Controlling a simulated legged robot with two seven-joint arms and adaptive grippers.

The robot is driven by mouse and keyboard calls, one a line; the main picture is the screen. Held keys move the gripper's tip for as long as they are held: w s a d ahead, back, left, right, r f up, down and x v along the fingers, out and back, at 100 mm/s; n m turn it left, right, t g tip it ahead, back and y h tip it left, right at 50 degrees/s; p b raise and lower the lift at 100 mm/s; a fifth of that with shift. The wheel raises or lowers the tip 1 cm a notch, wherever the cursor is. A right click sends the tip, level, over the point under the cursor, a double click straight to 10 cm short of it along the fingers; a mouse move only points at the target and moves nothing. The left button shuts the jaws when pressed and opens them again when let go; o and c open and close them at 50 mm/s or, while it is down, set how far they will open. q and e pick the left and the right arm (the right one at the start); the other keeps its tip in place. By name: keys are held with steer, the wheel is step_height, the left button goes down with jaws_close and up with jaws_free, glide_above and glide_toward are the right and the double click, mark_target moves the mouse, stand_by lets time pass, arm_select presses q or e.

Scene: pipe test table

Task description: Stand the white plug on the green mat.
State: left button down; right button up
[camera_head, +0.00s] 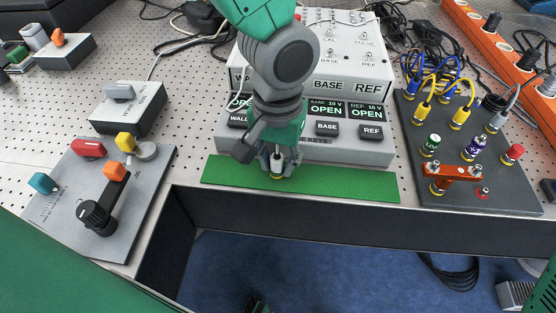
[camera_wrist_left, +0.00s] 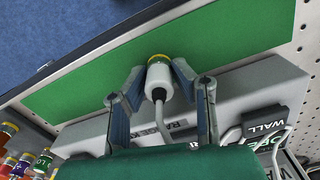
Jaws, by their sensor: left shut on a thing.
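The white plug (camera_wrist_left: 160,80) is between the fingers of my left gripper (camera_wrist_left: 156,88) in the left wrist view. It has a white body, a yellow ring at its far end and a grey cable at its near end. In the head view the plug (camera_head: 277,160) points down, its yellow ring at the green mat (camera_head: 340,185). My left gripper (camera_head: 277,165) is shut on it over the middle of the mat. I cannot tell whether the ring touches the mat. My right gripper is not in view.
A grey key box (camera_head: 350,150) with OPEN displays stands right behind the mat. A dark connector board (camera_head: 480,195) with several plugs is at the right. A grey panel with coloured knobs (camera_head: 65,195) is at the left. The table's front edge lies just before the mat.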

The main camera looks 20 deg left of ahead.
mark_target(282, 156)
arm_select(q)
steer(key=shift+d, duration=0.95)
steer(key=c, duration=1.3)
jaws_free()
steer(key=shift+d, duration=0.1)
steer(key=shift+a+f, duration=0.1)
steer(key=shift+a, duration=0.7)
steer(key=shift+w+r, duration=0.1)
steer(key=shift+r, duration=0.3)
step_height(282, 156, up, 12)
steer(key=shift+f+p, duration=0.25)
steer(key=shift+p, duration=0.75)
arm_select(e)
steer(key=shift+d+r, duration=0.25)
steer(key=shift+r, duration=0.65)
